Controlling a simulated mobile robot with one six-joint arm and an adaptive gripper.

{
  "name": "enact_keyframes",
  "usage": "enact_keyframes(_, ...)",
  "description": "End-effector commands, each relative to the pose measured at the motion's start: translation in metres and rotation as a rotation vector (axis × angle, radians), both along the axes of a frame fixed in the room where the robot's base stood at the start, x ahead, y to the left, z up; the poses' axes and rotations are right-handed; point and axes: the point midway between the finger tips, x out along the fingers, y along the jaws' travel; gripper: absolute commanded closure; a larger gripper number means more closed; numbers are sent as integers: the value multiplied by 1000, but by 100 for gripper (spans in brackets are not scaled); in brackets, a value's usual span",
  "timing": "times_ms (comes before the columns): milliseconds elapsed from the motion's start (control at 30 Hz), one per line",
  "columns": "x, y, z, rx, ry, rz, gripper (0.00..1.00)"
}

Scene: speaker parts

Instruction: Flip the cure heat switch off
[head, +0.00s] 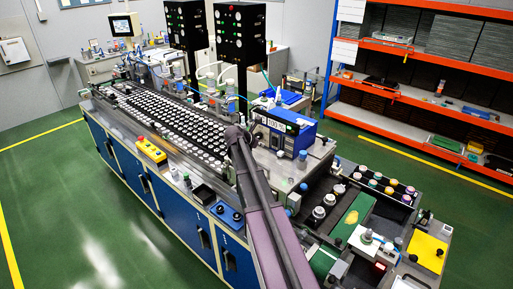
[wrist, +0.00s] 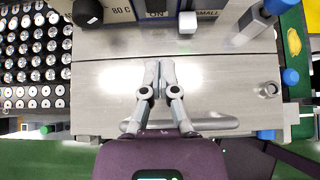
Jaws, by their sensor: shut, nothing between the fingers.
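The blue cure unit (head: 300,142) stands on the bench right of centre in the head view, with a small labelled front panel. In the wrist view, its front edge at the top shows the labels "80 C", "ON" (wrist: 157,14) and "SMALL". A dark knob (wrist: 88,12) is by "80 C" and a pale knob (wrist: 187,22) is by "SMALL". In the head view my arm hides the gripper.
Rows of speaker parts (head: 170,115) fill the conveyor left of the unit. A grey post with a blue end (wrist: 255,22) stands right of the panel in the wrist view. A metal bar handle (wrist: 200,125) runs along the bench front.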

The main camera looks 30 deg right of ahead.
Motion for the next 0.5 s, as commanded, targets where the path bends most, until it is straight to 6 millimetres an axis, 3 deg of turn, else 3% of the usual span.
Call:
enact_keyframes(367, 14, -36, -34, 1, 0, -1, 100)
enact_keyframes(500, 20, -53, -27, 0, 0, -1, 100)
